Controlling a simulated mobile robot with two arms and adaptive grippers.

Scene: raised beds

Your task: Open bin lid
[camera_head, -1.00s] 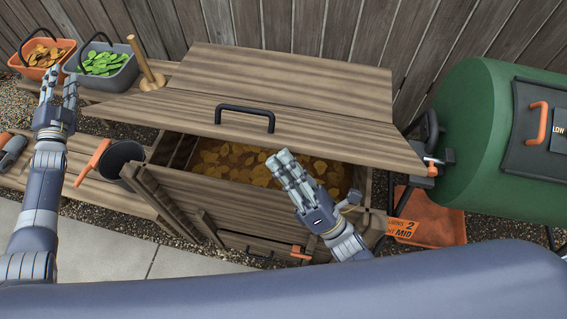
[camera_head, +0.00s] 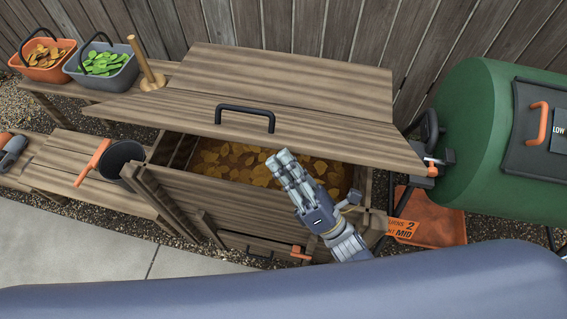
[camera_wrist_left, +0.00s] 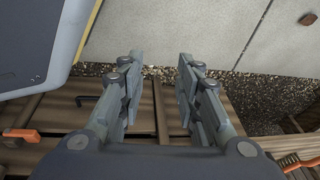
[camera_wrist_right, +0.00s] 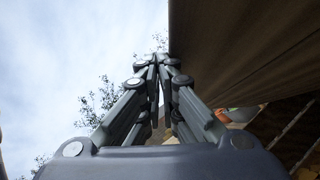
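The wooden bin's lid (camera_head: 290,127) stands partly raised, with a black bar handle (camera_head: 245,116) on it. Below its front edge, the opening of the wooden bin (camera_head: 200,188) shows brown leaves (camera_head: 235,158). My right gripper (camera_head: 280,160) is at the opening, close to the lid's front edge; contact cannot be told. In the right wrist view its fingers (camera_wrist_right: 160,62) converge, shut with nothing seen between them, beside a dark brown surface that looks like the lid's underside. My left gripper (camera_wrist_left: 157,62) is open and empty in its wrist view, out of the head view.
A green drum (camera_head: 470,130) stands at right, an orange tray (camera_head: 440,225) below it. At left are an orange basket of leaves (camera_head: 42,72), a grey basket of green leaves (camera_head: 125,78), a wooden peg stand (camera_head: 150,80) and a dark bucket (camera_head: 113,160). A fence runs behind.

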